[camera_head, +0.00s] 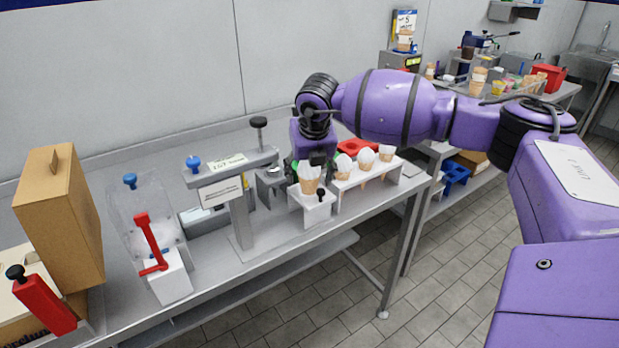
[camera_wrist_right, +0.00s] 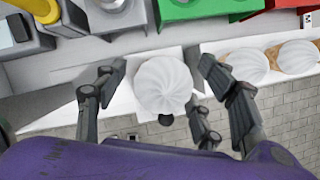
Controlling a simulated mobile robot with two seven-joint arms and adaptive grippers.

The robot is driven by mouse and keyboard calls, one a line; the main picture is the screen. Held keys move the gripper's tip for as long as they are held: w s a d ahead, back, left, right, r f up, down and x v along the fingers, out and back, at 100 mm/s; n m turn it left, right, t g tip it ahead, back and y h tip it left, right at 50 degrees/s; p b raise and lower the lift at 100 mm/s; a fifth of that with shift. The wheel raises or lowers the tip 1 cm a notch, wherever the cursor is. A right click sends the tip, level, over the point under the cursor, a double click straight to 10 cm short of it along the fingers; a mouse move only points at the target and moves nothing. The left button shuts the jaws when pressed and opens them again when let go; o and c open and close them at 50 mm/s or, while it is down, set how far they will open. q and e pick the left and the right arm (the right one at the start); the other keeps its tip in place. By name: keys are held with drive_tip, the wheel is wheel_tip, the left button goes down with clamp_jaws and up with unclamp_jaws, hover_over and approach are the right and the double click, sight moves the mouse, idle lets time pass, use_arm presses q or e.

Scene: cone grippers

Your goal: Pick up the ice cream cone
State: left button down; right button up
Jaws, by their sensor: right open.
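An ice cream cone (camera_head: 310,179) with a white top stands upright in a small white stand (camera_head: 312,213) near the table's front edge. My right gripper (camera_head: 308,168) reaches down over it from above. In the right wrist view, the cone's white swirled top (camera_wrist_right: 163,86) lies between the spread fingers of my right gripper (camera_wrist_right: 162,72), with gaps at both sides. The gripper is open and holds nothing. The lower part of the cone is hidden in the wrist view. My left gripper is not in view.
A white rack (camera_head: 358,187) with several more cones stands close on the right. A metal post with a sign (camera_head: 222,190) and a clear dispenser with a red lever (camera_head: 150,240) stand to the left. A cardboard box (camera_head: 65,220) is at the far left.

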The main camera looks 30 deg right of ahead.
drive_tip(key=c, duration=0.9)
